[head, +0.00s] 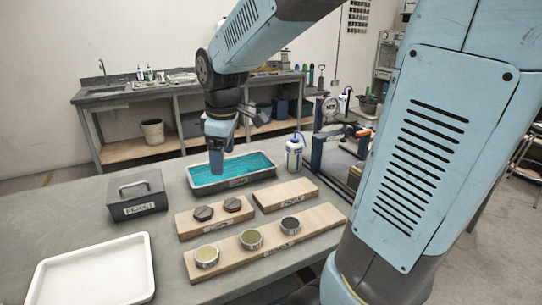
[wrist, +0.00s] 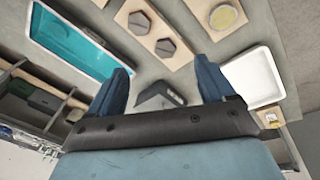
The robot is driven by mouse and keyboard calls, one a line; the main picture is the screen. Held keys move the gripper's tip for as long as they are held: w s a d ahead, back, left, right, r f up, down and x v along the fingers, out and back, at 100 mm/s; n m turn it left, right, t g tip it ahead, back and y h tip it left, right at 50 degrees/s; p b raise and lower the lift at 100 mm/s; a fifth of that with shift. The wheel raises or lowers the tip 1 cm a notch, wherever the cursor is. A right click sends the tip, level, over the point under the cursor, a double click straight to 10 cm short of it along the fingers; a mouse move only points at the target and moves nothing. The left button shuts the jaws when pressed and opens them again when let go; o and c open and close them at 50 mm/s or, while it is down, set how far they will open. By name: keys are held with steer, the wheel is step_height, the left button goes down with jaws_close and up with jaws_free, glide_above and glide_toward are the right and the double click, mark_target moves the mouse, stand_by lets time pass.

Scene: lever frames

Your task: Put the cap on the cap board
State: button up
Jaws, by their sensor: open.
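Two dark hexagonal caps, a left one (head: 203,213) and a right one (head: 232,204), sit on a wooden board (head: 187,229) with a small label. Both caps also show at the top of the wrist view (wrist: 140,22) (wrist: 165,47). Another wooden board (head: 272,204) to the right is bare. The labels are too small to read, so I cannot tell which is the cap board. My gripper (head: 222,168) hangs over the teal-filled tray's left part in the head view, apart from the caps. In the wrist view its fingers (wrist: 163,90) are open, with nothing between them.
A front board (head: 222,264) carries three round jars, with tops yellowish, olive and dark. The teal tray (head: 202,188) lies behind the boards. A grey handled box (head: 137,195) and an empty white tray (head: 95,270) are left. A white bottle (head: 294,155) stands behind right.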

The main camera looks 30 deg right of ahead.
steer(key=s+d+r+m+t, duration=0.1)
steer(key=s+d+r+m, duration=0.1)
steer(key=s+m, duration=0.3)
steer(key=s+d+r+m+t, duration=0.2)
steer(key=s+m, duration=0.4)
steer(key=s, duration=0.4)
steer(key=shift+d+r, duration=0.5)
steer(key=shift+d, duration=0.6)
